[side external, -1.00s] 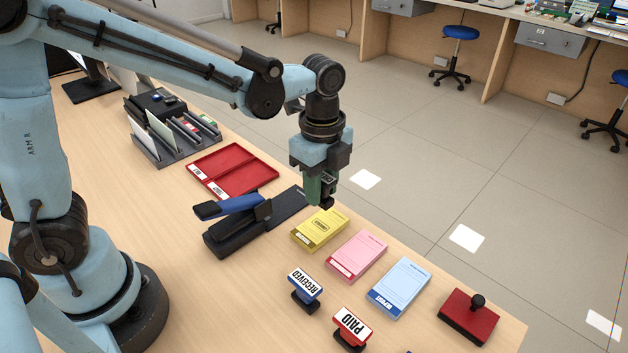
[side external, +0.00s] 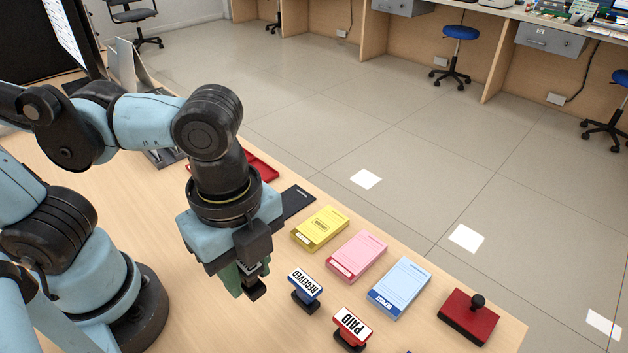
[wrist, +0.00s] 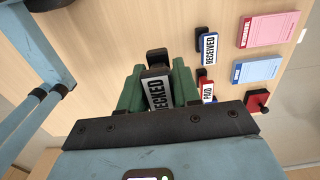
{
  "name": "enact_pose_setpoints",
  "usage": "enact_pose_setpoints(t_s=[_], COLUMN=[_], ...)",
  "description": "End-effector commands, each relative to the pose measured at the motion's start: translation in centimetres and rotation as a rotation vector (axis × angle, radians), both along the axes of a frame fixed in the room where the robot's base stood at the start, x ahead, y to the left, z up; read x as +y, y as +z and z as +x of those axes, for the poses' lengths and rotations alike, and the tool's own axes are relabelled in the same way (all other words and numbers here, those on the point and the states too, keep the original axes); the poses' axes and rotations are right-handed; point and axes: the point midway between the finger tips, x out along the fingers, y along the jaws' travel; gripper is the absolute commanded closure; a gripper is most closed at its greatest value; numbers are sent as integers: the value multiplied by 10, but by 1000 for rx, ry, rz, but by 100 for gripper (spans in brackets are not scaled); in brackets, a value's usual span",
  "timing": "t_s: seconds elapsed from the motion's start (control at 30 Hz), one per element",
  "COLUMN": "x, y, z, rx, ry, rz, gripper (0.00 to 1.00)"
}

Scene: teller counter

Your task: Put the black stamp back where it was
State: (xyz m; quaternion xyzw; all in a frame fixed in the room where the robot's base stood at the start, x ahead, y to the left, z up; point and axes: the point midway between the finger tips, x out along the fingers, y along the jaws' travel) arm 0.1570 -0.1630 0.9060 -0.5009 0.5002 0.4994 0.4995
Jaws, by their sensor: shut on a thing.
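My gripper (side external: 250,278) hangs over the near left part of the desk, left of the blue RECEIVED stamp. In the wrist view its green fingers (wrist: 158,88) are shut on the black stamp (wrist: 157,58), whose white label reads "…ECKED". Part of the stamp is hidden between the fingers. The blue RECEIVED stamp (side external: 305,289) and the red PAID stamp (side external: 351,328) stand in a row to the right, apart from my gripper. I cannot tell exactly how high the held stamp is above the desk.
Yellow (side external: 320,229), pink (side external: 356,256) and blue (side external: 399,286) pads lie along the desk's far edge. A red stamp pad (side external: 468,316) with a black knob lies at the right. A red tray (side external: 262,166) is partly behind my arm. Bare desk lies near my gripper.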

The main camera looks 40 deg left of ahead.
Motion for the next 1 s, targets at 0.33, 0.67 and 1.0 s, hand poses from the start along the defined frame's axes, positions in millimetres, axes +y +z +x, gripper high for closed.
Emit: enact_pose_setpoints(t_s=[0.33, 0.67, 1.0], x=[14, 50, 72], y=[-13, -48, -70], z=[2, 48, 76], rx=[0, 0, 0], ry=[9, 8, 1], rz=[0, 0, 0], gripper=[88, 88, 88])
